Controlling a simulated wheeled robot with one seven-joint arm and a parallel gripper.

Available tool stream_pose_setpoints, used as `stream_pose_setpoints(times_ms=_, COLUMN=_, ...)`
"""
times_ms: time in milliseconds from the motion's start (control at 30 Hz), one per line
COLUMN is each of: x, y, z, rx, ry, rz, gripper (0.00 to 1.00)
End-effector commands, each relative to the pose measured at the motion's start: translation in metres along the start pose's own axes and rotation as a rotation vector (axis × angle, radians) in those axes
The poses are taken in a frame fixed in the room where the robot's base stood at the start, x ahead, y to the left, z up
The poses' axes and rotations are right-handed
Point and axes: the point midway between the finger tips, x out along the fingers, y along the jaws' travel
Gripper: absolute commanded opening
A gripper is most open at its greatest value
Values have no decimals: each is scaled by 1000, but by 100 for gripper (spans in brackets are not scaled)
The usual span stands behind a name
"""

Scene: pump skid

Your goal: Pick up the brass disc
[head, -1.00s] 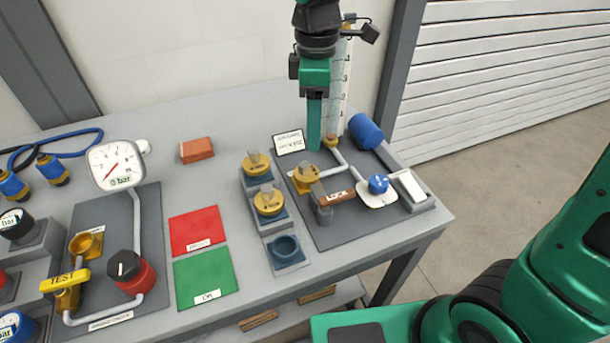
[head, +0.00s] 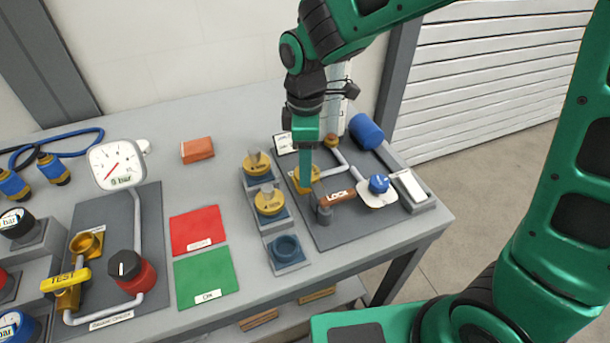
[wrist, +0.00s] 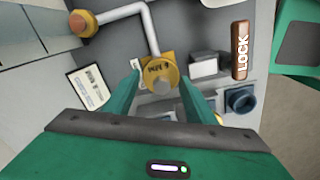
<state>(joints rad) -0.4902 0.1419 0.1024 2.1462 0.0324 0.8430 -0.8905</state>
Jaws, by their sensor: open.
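Brass discs with raised grips show in several places. One brass disc (head: 315,174) sits on the dark right panel, partly hidden behind my gripper (head: 304,184). In the wrist view this disc (wrist: 158,72) shows a dark marking and a grey knob, between the two green fingers of my gripper (wrist: 160,82). The gripper is open. Contact between fingers and disc cannot be told. Two more brass discs, a rear one (head: 256,162) and a front one (head: 269,201), sit in a row of holders to the left.
An empty blue socket (head: 287,249) is in front of the row. A brown LOCK tag (head: 337,197), a blue knob (head: 378,184) and pipework crowd the right panel. Red (head: 197,230) and green (head: 206,278) mats lie left.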

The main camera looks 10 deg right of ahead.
Motion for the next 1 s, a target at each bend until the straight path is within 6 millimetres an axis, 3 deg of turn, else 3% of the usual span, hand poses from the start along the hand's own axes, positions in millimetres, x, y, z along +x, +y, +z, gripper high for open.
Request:
stream_pose_setpoints(times_ms=267, x=5, y=0, z=0, rx=1, ry=-1, rz=0, gripper=50)
stream_pose_setpoints(times_ms=300, x=5, y=0, z=0, rx=1, ry=0, rz=0, gripper=48)
stream_pose_setpoints(times_ms=433, x=5, y=0, z=0, rx=1, ry=0, rz=0, gripper=20)
stream_pose_setpoints(times_ms=767, x=2, y=0, z=0, rx=1, ry=1, rz=1, gripper=19)
stream_pose_setpoints(times_ms=1000, x=-20, y=1, z=0, rx=1, ry=2, rz=3, gripper=19)
